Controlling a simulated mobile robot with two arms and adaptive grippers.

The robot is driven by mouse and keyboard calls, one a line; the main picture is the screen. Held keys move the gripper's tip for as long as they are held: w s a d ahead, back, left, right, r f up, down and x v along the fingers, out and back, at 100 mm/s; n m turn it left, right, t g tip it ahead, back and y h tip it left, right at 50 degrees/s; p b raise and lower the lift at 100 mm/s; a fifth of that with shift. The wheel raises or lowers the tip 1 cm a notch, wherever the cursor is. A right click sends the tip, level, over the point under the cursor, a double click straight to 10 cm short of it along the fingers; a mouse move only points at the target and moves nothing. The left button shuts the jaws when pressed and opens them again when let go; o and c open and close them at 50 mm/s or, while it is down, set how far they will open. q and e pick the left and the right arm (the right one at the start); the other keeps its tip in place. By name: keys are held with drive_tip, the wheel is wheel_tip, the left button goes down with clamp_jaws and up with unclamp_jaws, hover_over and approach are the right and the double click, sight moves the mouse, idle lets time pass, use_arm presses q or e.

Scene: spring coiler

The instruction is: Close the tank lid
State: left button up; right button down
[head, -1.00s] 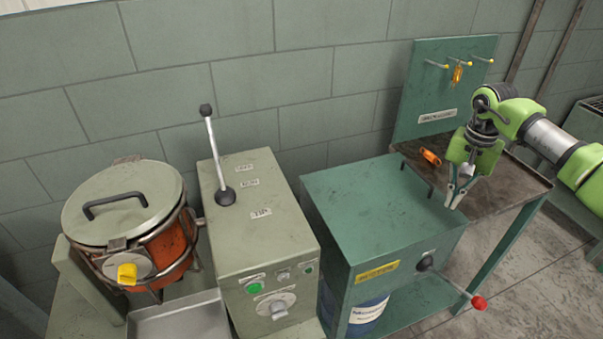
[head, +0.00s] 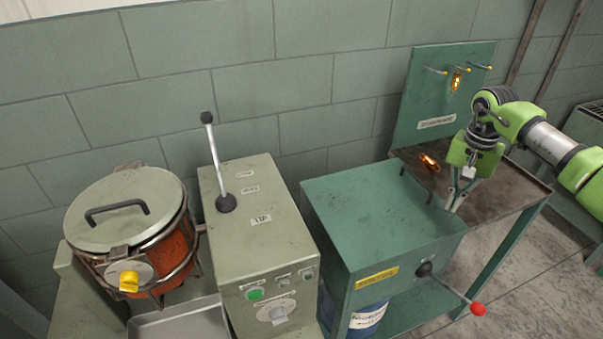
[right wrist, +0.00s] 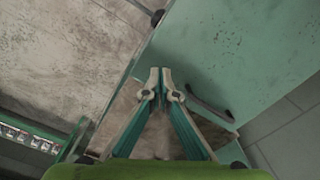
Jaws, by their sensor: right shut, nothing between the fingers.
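The round grey-green lid (head: 125,205) with a black handle lies flat on the orange pot (head: 165,255) at the left of the head view. The teal box (head: 385,220) has a flat top with small dark handles along its right side; one handle (right wrist: 208,103) shows in the right wrist view. Which of them is the tank is not labelled legibly. My right gripper (head: 454,203) points down at the box's right edge, shut and empty. Its fingertips (right wrist: 165,78) show in the right wrist view; contact with the box cannot be told. My left gripper is out of view.
A grey machine (head: 260,225) with an upright black-knobbed lever stands between pot and box. A red-knobbed lever (head: 478,309) juts from the box's front. A brown bench top (head: 510,195) with an orange item (head: 429,162) lies behind the gripper. A pegboard (head: 440,100) stands at the back.

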wheel_tip(320, 180, up, 7)
drive_tip(key=p, duration=0.4)
drive_tip(key=shift+f+p, duration=0.15)
drive_tip(key=shift+p, duration=0.15)
